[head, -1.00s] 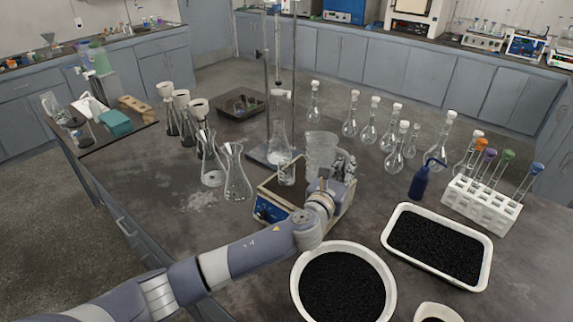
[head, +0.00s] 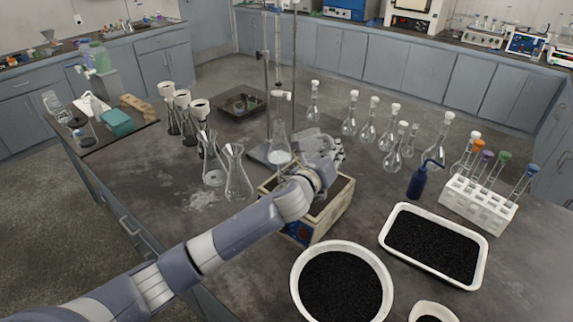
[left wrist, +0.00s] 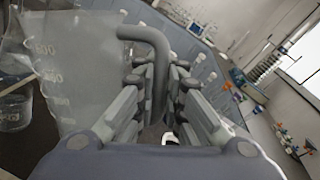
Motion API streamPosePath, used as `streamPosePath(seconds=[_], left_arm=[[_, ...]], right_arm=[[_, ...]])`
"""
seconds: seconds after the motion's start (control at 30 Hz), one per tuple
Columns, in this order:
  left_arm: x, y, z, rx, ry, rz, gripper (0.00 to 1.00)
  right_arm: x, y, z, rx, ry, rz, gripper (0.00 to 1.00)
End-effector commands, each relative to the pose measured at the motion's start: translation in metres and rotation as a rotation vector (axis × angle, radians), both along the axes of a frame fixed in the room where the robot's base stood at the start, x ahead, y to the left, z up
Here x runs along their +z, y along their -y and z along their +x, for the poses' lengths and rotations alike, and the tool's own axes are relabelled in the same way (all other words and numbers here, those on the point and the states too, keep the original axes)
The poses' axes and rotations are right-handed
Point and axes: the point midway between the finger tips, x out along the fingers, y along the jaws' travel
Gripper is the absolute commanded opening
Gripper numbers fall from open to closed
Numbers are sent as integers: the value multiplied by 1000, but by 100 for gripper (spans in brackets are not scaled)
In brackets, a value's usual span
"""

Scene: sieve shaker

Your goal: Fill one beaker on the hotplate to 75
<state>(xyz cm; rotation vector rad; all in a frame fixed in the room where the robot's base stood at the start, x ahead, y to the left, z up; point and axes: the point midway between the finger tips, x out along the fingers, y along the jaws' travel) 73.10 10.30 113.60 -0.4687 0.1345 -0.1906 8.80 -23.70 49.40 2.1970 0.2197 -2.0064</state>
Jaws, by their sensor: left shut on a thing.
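My left gripper (head: 327,158) is shut on the handle of a translucent plastic jug (head: 311,143). In the left wrist view the jug (left wrist: 75,75) shows graduation marks, and its grey handle (left wrist: 157,65) sits between the fingers. A small glass beaker (left wrist: 14,108) shows at the left edge of the wrist view, beside the jug. In the head view my arm hides most of that beaker. I cannot tell the liquid level in either vessel. My right gripper is not in view.
Several round flasks (head: 392,150), a blue wash bottle (head: 417,183) and a tube rack (head: 478,205) are right. A black-filled bowl (head: 342,247) and tray (head: 481,252) are in front.

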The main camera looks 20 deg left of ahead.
Motion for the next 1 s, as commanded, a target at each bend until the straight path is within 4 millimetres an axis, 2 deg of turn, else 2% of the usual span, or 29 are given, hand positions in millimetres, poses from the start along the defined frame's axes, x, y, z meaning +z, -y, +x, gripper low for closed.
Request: streamPosePath(seconds=[0.3,0.63,1.0], left_arm=[[12,-19,8,0,-55,-147,0],[19,-30,12,-2,-115,-302,0],[21,-31,13,-3,-126,-328,0]], right_arm=[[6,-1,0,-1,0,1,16],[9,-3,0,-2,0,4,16],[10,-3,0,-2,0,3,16]])
